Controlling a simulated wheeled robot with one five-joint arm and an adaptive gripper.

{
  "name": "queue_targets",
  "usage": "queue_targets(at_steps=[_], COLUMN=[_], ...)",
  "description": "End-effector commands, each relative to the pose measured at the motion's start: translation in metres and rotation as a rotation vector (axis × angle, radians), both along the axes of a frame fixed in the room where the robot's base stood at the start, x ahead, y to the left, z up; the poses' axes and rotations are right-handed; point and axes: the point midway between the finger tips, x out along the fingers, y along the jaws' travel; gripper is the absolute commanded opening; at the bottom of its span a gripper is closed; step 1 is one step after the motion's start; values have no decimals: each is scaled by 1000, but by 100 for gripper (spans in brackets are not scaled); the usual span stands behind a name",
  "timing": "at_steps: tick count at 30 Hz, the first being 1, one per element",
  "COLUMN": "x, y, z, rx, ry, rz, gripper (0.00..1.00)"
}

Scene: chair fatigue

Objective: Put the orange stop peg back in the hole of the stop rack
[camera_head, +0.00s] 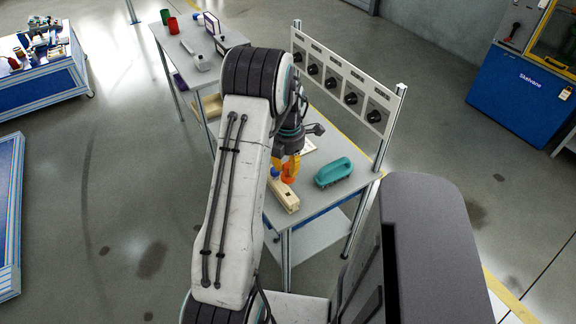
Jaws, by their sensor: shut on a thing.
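My gripper (288,165) is at the near left part of the work table (325,200), partly hidden by my arm. It is shut on the orange stop peg (290,172), which shows as a small orange patch at the fingertips. A cream block (285,197), which looks like the stop rack, lies on the table just below the gripper in the picture. A small blue piece (275,173) shows at its far end. The peg is close to the block or over it; I cannot tell whether they touch. The hole cannot be made out.
A teal brush-like object (334,173) lies to the right of the block. A panel with several black knobs (352,98) stands along the table's back edge. A farther table (190,45) holds red and green cups. A blue machine (520,85) stands at right.

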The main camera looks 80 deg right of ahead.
Motion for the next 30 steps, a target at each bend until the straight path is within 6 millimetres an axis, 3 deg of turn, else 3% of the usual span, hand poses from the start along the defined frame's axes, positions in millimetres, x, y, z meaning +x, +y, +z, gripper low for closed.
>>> queue_targets(at_steps=[3,12,30], x=[0,0,0], y=[0,0,0], z=[-15,-35,-38], rx=[0,0,0], ry=[0,0,0], rz=[0,0,0], gripper=[0,0,0])
